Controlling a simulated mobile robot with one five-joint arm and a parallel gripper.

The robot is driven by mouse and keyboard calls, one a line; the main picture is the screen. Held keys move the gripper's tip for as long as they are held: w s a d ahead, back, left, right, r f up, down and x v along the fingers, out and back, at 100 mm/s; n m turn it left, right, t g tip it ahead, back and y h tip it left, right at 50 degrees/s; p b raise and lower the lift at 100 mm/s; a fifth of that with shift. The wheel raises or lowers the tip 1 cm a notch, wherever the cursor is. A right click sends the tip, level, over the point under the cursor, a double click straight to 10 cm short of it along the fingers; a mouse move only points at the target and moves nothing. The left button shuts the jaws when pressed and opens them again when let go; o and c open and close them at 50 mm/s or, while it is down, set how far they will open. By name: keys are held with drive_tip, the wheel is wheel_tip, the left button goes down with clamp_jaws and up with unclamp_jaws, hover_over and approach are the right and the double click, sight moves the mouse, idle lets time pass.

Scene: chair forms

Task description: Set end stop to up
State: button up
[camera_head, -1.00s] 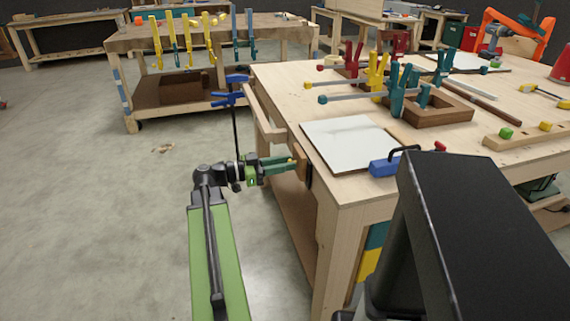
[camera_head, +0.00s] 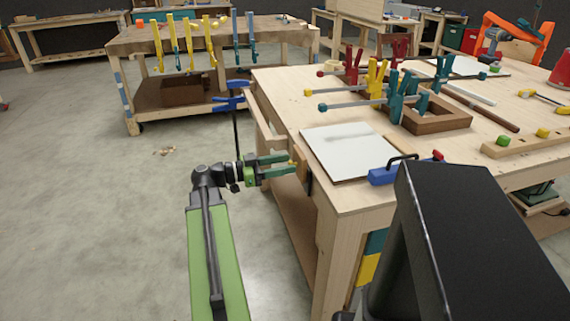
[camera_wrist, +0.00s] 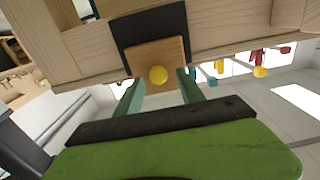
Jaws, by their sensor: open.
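The end stop appears to be a small wooden block (camera_wrist: 148,58) with a round yellow knob (camera_wrist: 158,75), set on a black plate (camera_wrist: 139,30) on the side of the workbench. In the head view the block (camera_head: 302,165) sits at the bench's left side, just below the top. My gripper (camera_head: 292,165) is open at the block. In the wrist view my gripper (camera_wrist: 160,85) has its green fingers on either side of the knob, with the tips near the block's lower edge. Whether the fingers touch the block cannot be told.
The workbench (camera_head: 350,193) holds a white panel (camera_head: 350,148), a blue tool (camera_head: 384,175), a brown wooden frame (camera_head: 440,122) and several clamps. A blue clamp (camera_head: 236,84) hangs at the bench's far left corner. The floor (camera_head: 90,220) to the left is mostly clear.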

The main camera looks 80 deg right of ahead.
drive_tip(key=v, duration=1.7)
